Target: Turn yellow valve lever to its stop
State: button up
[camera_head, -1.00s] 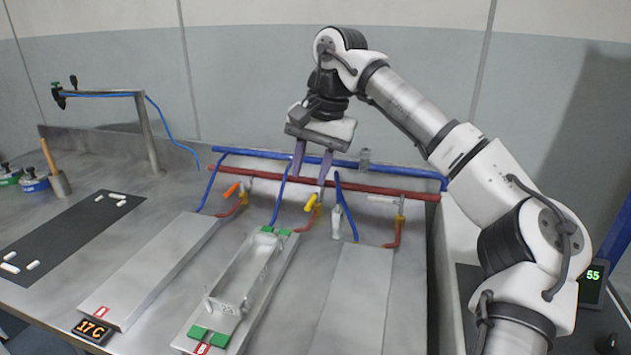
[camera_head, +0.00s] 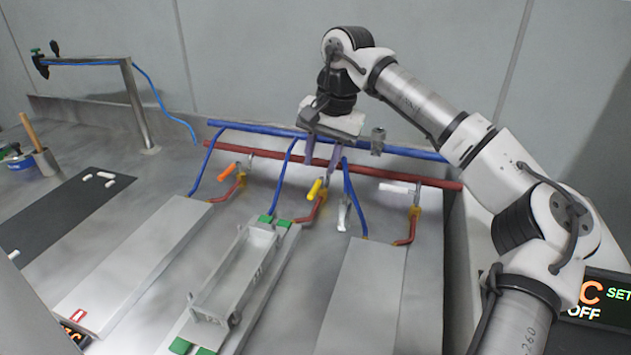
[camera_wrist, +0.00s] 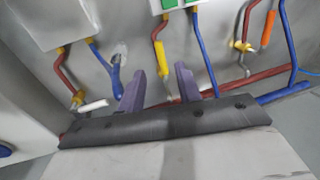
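The yellow valve lever (camera_head: 315,189) sits on the red branch pipe of the middle station, and it also shows in the wrist view (camera_wrist: 162,56). My gripper (camera_head: 322,158) hangs above the red and blue pipes just behind the lever. Its two purple fingers are spread apart, and the wrist view shows the gripper (camera_wrist: 158,82) open with nothing held. In the wrist view the yellow lever lies ahead of the gap between the fingers. Whether a finger touches the lever or pipe cannot be told.
An orange lever (camera_head: 228,177) is to the left and a white lever (camera_head: 398,188) to the right. A long red pipe (camera_head: 270,158) and blue pipe (camera_head: 255,130) run behind. A grey tray (camera_head: 238,275) with green clips lies in front. A silver clamp-like tool (camera_head: 344,214) is beside the yellow lever.

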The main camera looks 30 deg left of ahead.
aim_at(313, 190)
jog(key=f, duration=0.3)
jog(key=a+f, duration=0.1)
jog(key=f, duration=0.2)
jog(key=shift+s+a+f, duration=0.15)
jog(key=shift+s+f, duration=0.05)
jog(key=shift+f, duration=0.1)
grip_shut()
